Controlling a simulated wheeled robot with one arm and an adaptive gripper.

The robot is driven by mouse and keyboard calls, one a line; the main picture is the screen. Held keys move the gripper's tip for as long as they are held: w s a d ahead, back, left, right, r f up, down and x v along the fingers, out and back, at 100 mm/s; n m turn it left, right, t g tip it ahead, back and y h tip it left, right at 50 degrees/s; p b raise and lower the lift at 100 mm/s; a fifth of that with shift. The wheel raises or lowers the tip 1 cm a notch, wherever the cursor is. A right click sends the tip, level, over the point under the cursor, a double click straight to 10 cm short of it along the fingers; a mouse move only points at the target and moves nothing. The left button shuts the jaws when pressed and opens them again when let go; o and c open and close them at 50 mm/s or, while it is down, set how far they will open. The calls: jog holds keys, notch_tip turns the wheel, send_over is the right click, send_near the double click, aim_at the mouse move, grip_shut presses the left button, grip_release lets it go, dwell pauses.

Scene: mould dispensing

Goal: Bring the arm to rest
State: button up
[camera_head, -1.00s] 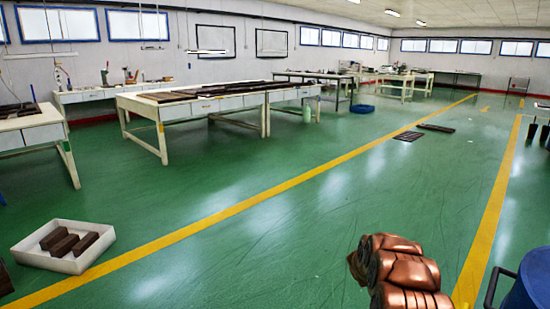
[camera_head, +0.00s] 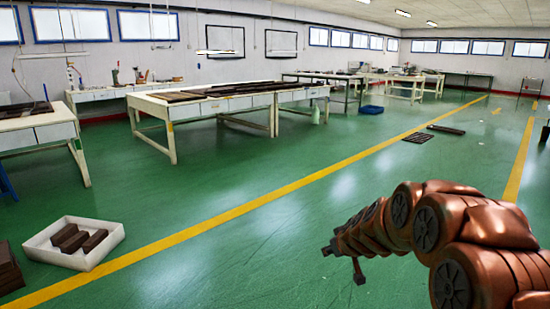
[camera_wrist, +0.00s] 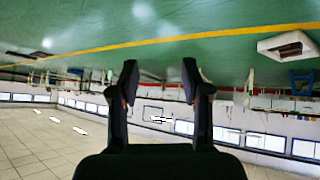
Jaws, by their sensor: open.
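My arm, copper-coloured, reaches in from the lower right of the head view, above the green floor. My gripper (camera_head: 343,262) is at its far end, small and dark there, apart from any object. In the wrist view my gripper (camera_wrist: 160,80) shows two dark fingers set apart with nothing between them. The wrist view is upside down, with the floor at the top and the ceiling at the bottom.
A white tray (camera_head: 113,238) with brown blocks (camera_head: 70,238) sits on the floor at lower left. A long white table (camera_head: 150,115) stands behind. Dark flat pieces (camera_head: 417,138) lie on the floor at right. Floor (camera_head: 250,250) between tray and arm is clear.

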jog(key=s+a+r+g+y, duration=0.1)
jog(key=s+a+g, duration=0.25)
jog(key=s, duration=0.75)
jog(key=s+d+r+m+g+h, duration=0.15)
jog(key=s+g, duration=0.25)
jog(key=s, duration=1.5)
jog(key=s+d+m+g+h, duration=0.1)
jog(key=s+d+m+g, duration=0.2)
jog(key=s, duration=1.6)
notch_tip(320, 180, up, 21)
jog(key=p, duration=2.1)
jog(key=shift+s+a+r+n, duration=0.15)
jog(key=shift+a+r+n, duration=0.05)
jog(key=shift+a+n, duration=0.15)
